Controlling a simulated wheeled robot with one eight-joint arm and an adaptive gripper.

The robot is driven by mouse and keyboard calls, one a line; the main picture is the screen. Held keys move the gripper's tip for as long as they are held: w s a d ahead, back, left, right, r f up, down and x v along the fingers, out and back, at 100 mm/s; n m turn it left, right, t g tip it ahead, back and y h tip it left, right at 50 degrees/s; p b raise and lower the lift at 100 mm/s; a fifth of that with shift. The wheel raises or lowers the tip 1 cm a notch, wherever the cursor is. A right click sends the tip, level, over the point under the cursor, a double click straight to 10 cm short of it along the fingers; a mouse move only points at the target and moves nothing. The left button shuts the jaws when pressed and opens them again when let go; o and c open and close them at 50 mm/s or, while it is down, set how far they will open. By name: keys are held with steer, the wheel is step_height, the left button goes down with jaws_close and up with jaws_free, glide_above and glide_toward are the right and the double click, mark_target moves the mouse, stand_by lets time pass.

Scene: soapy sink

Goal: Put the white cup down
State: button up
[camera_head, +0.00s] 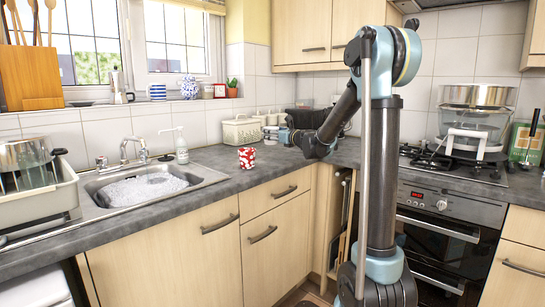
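My gripper (275,134) is small in the head view, above the back of the counter near the corner, at the end of my arm. Its fingers are too small to tell whether they are open or shut, and I cannot make out a cup in them. A red and white patterned cup (247,158) stands upright on the grey counter (225,169), left of and nearer than my gripper, seemingly apart from it. I cannot tell any plain white cup for sure; small pale pots (259,120) stand behind my gripper by the wall.
The sink (203,174) with suds (142,190) lies left, with a faucet (133,148) and soap bottle (181,147). A cream bread bin (241,131) stands behind the patterned cup. The hob (453,168) with a steamer (472,118) is right. Counter around the patterned cup is clear.

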steer(key=shift+f, duration=3.85)
steer(key=o, duration=1.2)
steer(key=shift+c, duration=0.2)
